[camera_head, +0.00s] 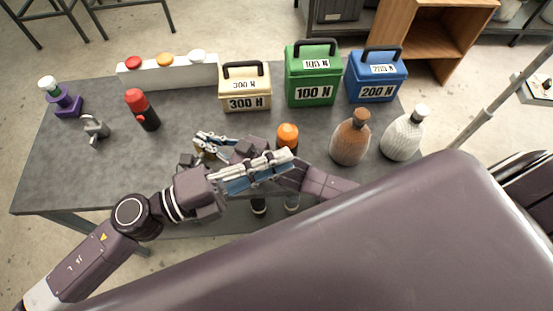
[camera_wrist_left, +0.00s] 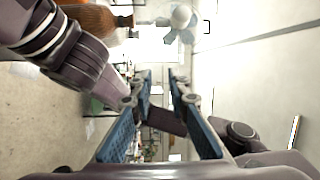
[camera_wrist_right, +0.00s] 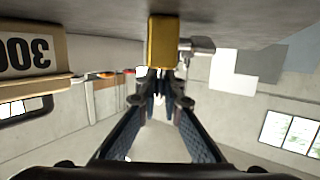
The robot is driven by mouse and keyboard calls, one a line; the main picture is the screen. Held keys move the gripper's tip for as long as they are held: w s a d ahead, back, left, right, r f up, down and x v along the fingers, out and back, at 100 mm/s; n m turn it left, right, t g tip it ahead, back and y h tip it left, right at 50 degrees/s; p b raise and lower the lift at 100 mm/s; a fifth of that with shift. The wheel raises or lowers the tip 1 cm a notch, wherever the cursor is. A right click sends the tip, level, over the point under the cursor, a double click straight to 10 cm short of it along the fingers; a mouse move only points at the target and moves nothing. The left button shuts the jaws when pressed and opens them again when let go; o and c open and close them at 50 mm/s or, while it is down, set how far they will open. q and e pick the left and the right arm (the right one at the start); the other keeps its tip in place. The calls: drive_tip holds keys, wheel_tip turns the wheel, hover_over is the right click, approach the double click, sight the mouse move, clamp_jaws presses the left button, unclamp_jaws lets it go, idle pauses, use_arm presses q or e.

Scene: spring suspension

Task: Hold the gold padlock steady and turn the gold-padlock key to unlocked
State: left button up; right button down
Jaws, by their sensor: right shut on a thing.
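The gold padlock (camera_wrist_right: 163,42) is at the fingertips of my right gripper (camera_wrist_right: 160,74) in the right wrist view, and the gripper is shut on it. In the head view only a small gold part (camera_head: 198,150) shows beside the right gripper (camera_head: 212,143). My left gripper (camera_head: 272,168) is further right and nearer, apart from the padlock, with its fingers pointing right. In the left wrist view its fingertips (camera_wrist_left: 161,75) are apart with nothing seen between them. I cannot make out the gold-padlock key.
The 300 N box (camera_head: 245,93), green 100 N box (camera_head: 312,80) and blue 200 N box (camera_head: 376,82) stand behind. An orange-topped bottle (camera_head: 288,134) and a brown bottle (camera_head: 350,140) are right.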

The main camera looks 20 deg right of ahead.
idle(0.6)
use_arm(q)
drive_tip(key=w+d+f+n+t+y, duration=0.1)
drive_tip(key=w+f+n+t+y, duration=0.15)
drive_tip(key=w+n+t, duration=0.65)
drive_tip(key=n+t+y, duration=0.7)
drive_tip(key=n+y, duration=0.1)
drive_tip(key=y, duration=0.6)
hover_over(198, 160)
drive_tip(key=s+d, duration=0.3)
drive_tip(key=d, duration=0.2)
wheel_tip(198, 160, down, 8)
drive_tip(key=s+a+f+n+g+y, duration=0.3)
drive_tip(key=s+f+n+y, duration=0.15)
drive_tip(key=s, duration=0.55)
drive_tip(key=shift+n, duration=0.45)
drive_tip(key=x, duration=1.2)
drive_tip(key=shift+a, duration=0.1)
drive_tip(key=shift+c, duration=0.5)
clamp_jaws()
